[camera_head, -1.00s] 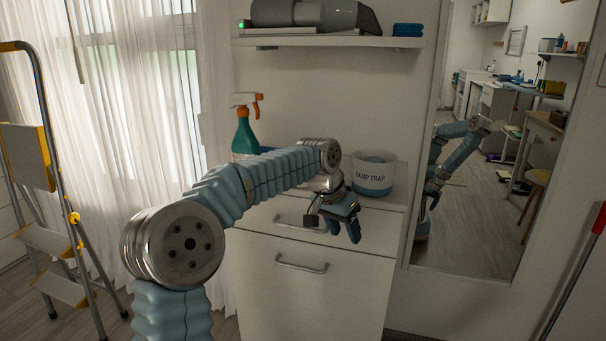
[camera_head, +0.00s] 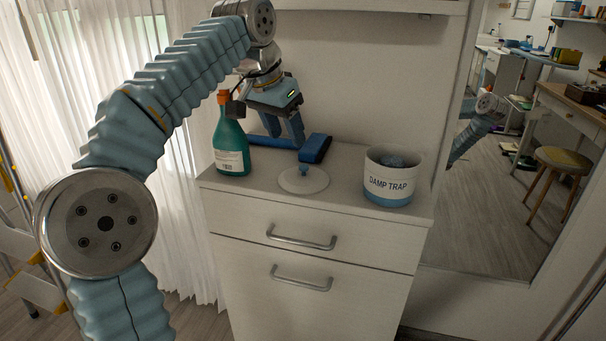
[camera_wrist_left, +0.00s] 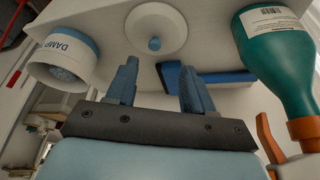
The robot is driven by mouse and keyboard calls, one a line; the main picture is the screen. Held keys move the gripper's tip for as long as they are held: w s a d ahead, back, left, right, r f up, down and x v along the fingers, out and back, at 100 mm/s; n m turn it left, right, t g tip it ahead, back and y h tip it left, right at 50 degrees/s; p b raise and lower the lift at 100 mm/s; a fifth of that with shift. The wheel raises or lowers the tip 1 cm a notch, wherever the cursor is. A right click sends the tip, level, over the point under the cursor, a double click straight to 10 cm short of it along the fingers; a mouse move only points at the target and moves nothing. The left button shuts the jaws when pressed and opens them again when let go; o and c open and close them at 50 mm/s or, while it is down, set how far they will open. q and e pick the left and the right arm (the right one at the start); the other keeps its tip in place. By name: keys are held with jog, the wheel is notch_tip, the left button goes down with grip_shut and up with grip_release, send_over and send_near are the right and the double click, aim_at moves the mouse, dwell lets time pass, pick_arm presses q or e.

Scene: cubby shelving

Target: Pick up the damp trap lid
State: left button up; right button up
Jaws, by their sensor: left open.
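The damp trap lid (camera_head: 303,181) is a pale round disc with a small blue knob, lying on the cabinet top between the spray bottle and the tub. In the left wrist view the lid (camera_wrist_left: 157,27) shows beyond my fingertips, its knob just ahead of them. My left gripper (camera_head: 285,135) is open and empty, pointing down above and slightly behind the lid; its two blue fingers also show in the left wrist view (camera_wrist_left: 158,75). The damp trap tub (camera_head: 390,190) is open, white and blue, standing right of the lid. My right gripper is not in view.
A green spray bottle (camera_head: 231,145) stands close on the left of the gripper. A blue object (camera_head: 315,148) lies behind the lid, partly hidden by the fingers. A shelf (camera_head: 365,5) hangs above. A mirror (camera_head: 525,140) stands at the right.

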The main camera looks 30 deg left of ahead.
aim_at(303, 166)
pick_arm(q)
jog(key=x, duration=0.4)
jog(key=shift+f, duration=0.1)
jog(key=shift+w+d+x, duration=0.1)
jog(key=shift+d+x, duration=0.05)
jog(key=shift+x, duration=0.75)
jog(key=shift+w+d+x, duration=0.1)
jog(key=shift+d+x, duration=0.1)
jog(key=shift+x, duration=0.75)
jog(key=shift+w+d+x, duration=0.1)
jog(key=shift+d+x, duration=0.05)
jog(key=shift+x, duration=0.75)
grip_shut()
